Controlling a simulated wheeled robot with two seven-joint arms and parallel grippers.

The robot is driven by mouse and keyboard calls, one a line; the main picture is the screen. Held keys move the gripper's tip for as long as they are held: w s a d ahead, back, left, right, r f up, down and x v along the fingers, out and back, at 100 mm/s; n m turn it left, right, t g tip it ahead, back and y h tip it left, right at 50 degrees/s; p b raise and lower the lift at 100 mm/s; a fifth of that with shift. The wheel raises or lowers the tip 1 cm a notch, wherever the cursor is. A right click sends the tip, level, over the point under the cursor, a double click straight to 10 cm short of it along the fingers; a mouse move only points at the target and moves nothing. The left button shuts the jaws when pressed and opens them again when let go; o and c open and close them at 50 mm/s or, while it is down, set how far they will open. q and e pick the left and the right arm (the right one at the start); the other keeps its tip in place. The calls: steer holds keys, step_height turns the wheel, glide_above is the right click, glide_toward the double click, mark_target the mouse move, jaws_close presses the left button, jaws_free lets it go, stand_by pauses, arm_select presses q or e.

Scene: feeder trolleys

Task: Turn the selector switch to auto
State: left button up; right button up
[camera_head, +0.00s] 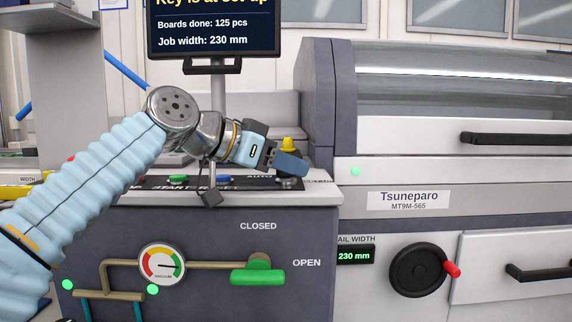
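My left gripper (292,164) reaches in from the left, above the right part of the machine's control panel (150,184). Its dark fingers are seen from the side, so I cannot tell whether they are open or shut. A round silver switch base (289,184) sits on the panel just below the fingers, with lettering reading AUTO to its left. The fingers hide whatever handle stands on this base, and I cannot tell whether they touch it. The switch's setting is not readable. The screen (213,26) shows a cut-off line about the key being at set-up. My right gripper is not in view.
A yellow-topped part (288,144) stands behind the fingers. Green (178,178) and blue (224,178) buttons lie along the panel. Below are a gauge (162,264) and a green valve handle (258,275). A grey machine with a black handwheel (417,270) stands right.

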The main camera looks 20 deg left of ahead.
arm_select(q)
jaws_close()
steer(key=shift+n+t+y, duration=0.3)
steer(key=shift+n+y, duration=0.1)
steer(key=shift+d+r+n+t+y+p, duration=0.1)
steer(key=shift+r+n+t+y+p, duration=0.05)
steer(key=shift+n+t+y+p, duration=0.7)
steer(key=n+t+y+p, duration=0.1)
steer(key=n+y+p, duration=0.1)
steer(key=n+y, duration=0.1)
steer(key=shift+n+y+p, duration=0.4)
steer(key=shift+n+y, duration=0.45)
steer(key=shift+y, duration=0.2)
steer(key=n+y, duration=0.4)
steer(key=y, duration=0.1)
steer(key=shift+f+n, duration=0.2)
steer(key=shift+n, duration=0.1)
steer(key=shift+y, duration=0.4)
